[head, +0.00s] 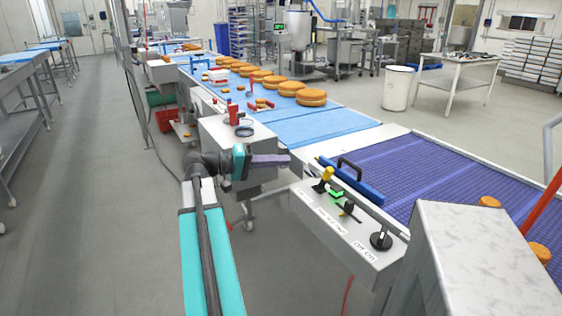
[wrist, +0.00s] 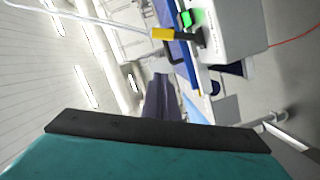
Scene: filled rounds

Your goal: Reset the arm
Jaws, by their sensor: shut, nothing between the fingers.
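My arm reaches forward from the bottom of the head view, and my gripper (head: 286,160) points to the right with its purple-grey fingers together. It is empty, in front of a grey-white machine housing on the line. In the wrist view, the fingers of my gripper (wrist: 162,80) show closed beyond a dark plate, with nothing between them. A control box (head: 345,235) with a yellow-handled lever (head: 323,178) and a green-lit switch (head: 336,195) stands to the right of and nearer than the gripper, apart from it. The yellow handle also shows in the wrist view (wrist: 163,34).
A blue conveyor (head: 315,126) carries several round filled cakes (head: 303,98). A purple mesh belt (head: 420,185) with small orange rounds (head: 489,201) lies at right. A blue bar with a black handle (head: 350,180) lies behind the control box. The floor at left (head: 90,200) is clear.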

